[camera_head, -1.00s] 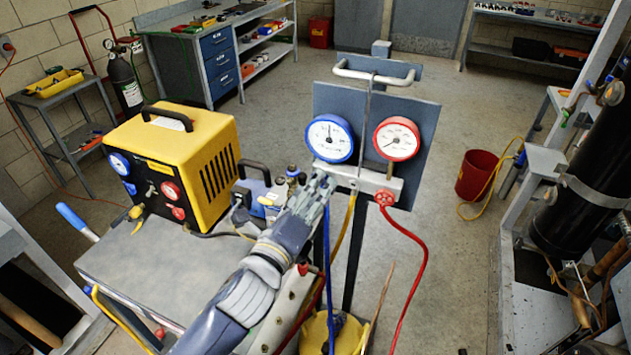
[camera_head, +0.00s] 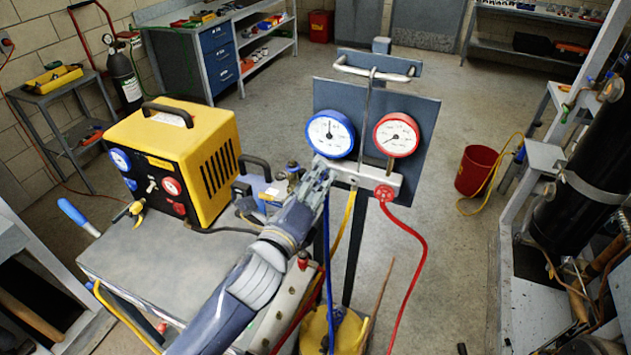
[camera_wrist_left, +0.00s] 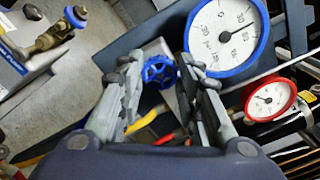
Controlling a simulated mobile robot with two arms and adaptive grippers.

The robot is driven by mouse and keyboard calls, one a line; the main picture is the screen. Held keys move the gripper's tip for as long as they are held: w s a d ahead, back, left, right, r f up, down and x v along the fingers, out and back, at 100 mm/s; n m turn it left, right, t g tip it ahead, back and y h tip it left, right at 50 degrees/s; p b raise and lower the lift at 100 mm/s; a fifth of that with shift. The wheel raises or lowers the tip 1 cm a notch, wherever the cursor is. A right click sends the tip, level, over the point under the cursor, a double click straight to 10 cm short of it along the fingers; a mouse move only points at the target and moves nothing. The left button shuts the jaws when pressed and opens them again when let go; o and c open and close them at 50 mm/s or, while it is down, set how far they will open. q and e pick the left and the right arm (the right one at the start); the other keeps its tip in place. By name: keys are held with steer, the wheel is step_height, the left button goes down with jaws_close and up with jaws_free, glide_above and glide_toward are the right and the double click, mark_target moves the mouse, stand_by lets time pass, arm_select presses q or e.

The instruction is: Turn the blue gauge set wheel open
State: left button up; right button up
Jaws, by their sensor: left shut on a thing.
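The gauge set hangs on a dark panel (camera_head: 425,135) with a blue-rimmed gauge (camera_head: 330,134) at left and a red-rimmed gauge (camera_head: 397,134) at right. Below them is a pale manifold bar (camera_head: 343,172) with a red wheel (camera_head: 384,192) at its right end. My left gripper (camera_head: 320,172) is at the bar's left end and hides the blue wheel in the head view. In the left wrist view the blue wheel (camera_wrist_left: 159,72) sits between the fingertips of my left gripper (camera_wrist_left: 158,80), which is shut on it. My right gripper is not in view.
Blue, yellow and red hoses hang below the bar. A yellow machine (camera_head: 175,150) and a blue pump (camera_head: 262,190) stand on the cart (camera_head: 150,262) at left. A red bucket (camera_head: 477,172) and a black cylinder (camera_head: 578,170) are at right. Open floor lies behind the panel.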

arm_select(q)
steer(key=shift+n, duration=0.3)
steer(key=shift+f+n+p, duration=0.1)
steer(key=shift+n+p, duration=4.7)
steer(key=shift+n, duration=12.4)
steer(key=o, duration=1.1)
